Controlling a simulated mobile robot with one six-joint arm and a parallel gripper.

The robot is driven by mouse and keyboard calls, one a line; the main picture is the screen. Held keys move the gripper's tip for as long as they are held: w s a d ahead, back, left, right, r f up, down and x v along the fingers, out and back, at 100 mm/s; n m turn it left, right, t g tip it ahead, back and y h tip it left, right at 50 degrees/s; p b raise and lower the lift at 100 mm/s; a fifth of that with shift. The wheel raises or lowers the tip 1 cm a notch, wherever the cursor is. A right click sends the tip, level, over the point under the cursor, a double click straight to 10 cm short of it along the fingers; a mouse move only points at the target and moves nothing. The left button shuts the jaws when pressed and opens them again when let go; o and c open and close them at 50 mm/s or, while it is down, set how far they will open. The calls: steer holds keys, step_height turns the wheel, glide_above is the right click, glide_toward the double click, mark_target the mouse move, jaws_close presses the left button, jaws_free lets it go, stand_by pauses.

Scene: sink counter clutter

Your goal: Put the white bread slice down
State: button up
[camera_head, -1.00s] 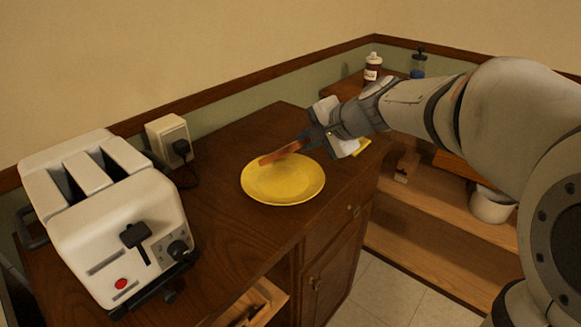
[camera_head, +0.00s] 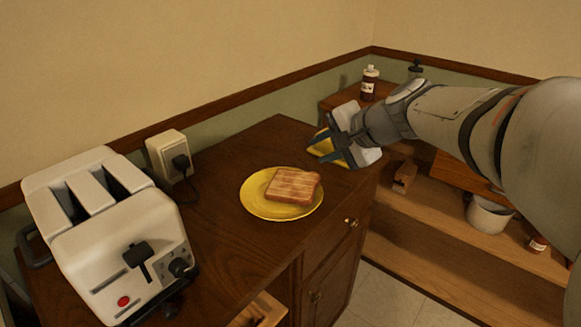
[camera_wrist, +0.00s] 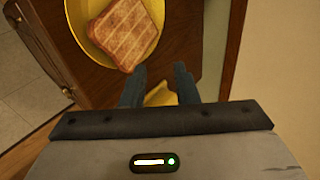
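The bread slice (camera_head: 292,185) looks toasted, with grill-like lines, and lies flat on the yellow plate (camera_head: 256,205) on the dark wooden counter. In the wrist view the bread slice (camera_wrist: 124,32) rests on the plate (camera_wrist: 79,16), beyond my fingertips. My gripper (camera_head: 338,147) is behind and to the right of the plate, apart from the bread. Its two fingers are spread with a gap between them in the wrist view (camera_wrist: 161,72), and they hold no bread. A yellow thing (camera_wrist: 160,94) shows between and below the fingers, partly hidden.
A white toaster (camera_head: 120,240) stands at the counter's left, near a wall outlet (camera_head: 168,150) with a plug and cord. A drawer and cupboard lie below the counter's right edge. Lower wooden shelves to the right hold a white pot (camera_head: 488,214); a dark bottle (camera_head: 369,84) stands behind.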

steer(key=shift+v, duration=0.95)
step_height(320, 180, up, 8)
steer(key=s+d+p, duration=0.2)
steer(key=p, duration=0.4)
steer(key=s+d+f+n+g+h+p, duration=0.2)
steer(key=s+d+f+n+h, duration=0.1)
steer(key=s, duration=0.5)
steer(key=s+d+f+n+g+h+p, duration=0.2)
steer(key=s+d+f+n+h+p, duration=0.1)
steer(key=s+f, duration=0.5)
steer(key=d+n+h, duration=0.1)
steer(key=n, duration=0.1)
steer(key=shift+s+f+n, duration=0.25)
steer(key=shift+s+n, duration=0.1)
steer(key=shift+n, duration=0.05)
